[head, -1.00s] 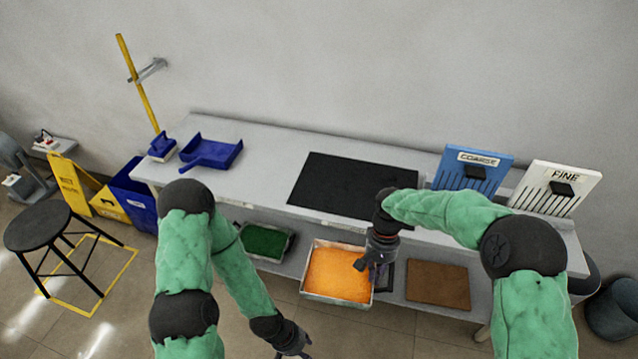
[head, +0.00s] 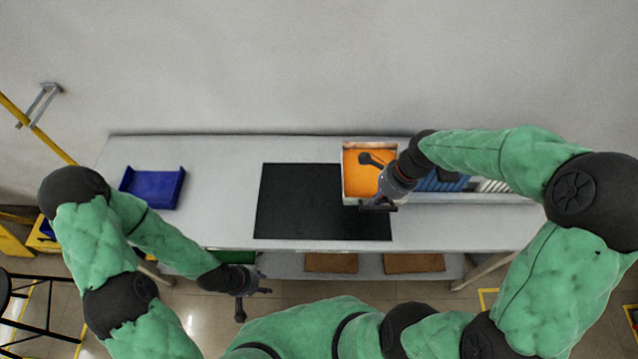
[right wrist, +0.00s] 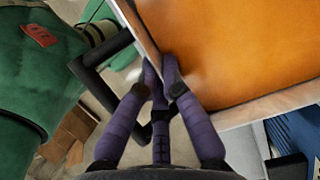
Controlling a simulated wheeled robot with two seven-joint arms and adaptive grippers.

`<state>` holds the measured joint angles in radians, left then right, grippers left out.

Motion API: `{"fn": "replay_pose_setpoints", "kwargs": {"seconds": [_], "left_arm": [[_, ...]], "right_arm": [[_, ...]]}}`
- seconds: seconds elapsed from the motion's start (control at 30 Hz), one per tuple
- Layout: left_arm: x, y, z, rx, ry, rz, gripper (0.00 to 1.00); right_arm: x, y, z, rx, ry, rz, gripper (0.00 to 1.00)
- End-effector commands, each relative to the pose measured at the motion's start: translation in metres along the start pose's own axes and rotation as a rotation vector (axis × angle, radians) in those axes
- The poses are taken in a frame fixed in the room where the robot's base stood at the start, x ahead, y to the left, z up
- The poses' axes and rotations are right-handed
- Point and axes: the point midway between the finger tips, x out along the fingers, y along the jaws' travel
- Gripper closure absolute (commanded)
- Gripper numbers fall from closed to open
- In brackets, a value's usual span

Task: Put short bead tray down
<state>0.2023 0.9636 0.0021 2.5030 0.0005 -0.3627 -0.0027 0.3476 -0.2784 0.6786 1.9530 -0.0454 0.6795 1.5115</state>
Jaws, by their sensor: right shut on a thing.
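In the right wrist view the fingers (right wrist: 162,85) pinch the tray's wall (right wrist: 270,116), beside a black handle (right wrist: 95,58). The tray looks held up, but its height over the bench is unclear. My left gripper (head: 252,288) is empty, fingers apart, in front of the bench at the lower left.
A blue dustpan-like tray (head: 152,188) lies at the bench's left. A blue slotted panel (head: 440,181) and a pale one (head: 492,186) stand at the right, partly behind my arm. The bench's left middle is clear.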

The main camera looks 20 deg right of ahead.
Motion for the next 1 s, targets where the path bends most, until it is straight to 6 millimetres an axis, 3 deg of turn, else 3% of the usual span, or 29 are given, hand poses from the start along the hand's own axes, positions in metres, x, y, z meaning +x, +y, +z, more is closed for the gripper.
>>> {"fn": "replay_pose_setpoints", "kwargs": {"seconds": [0.47,0.7,1.0], "left_arm": [[0.022,-0.008,0.0,0.0,-0.002,0.0,0.6],[0.036,-0.013,-0.001,0.0,-0.001,0.0,0.6],[0.04,-0.014,-0.001,0.0,-0.001,0.0,0.6]], "right_arm": [[0.067,-0.013,0.072,0.0,-0.001,0.0,1.0],[0.111,-0.018,0.089,0.005,-0.001,0.0,1.0],[0.129,-0.021,0.098,0.005,-0.001,-0.002,1.0]]}}
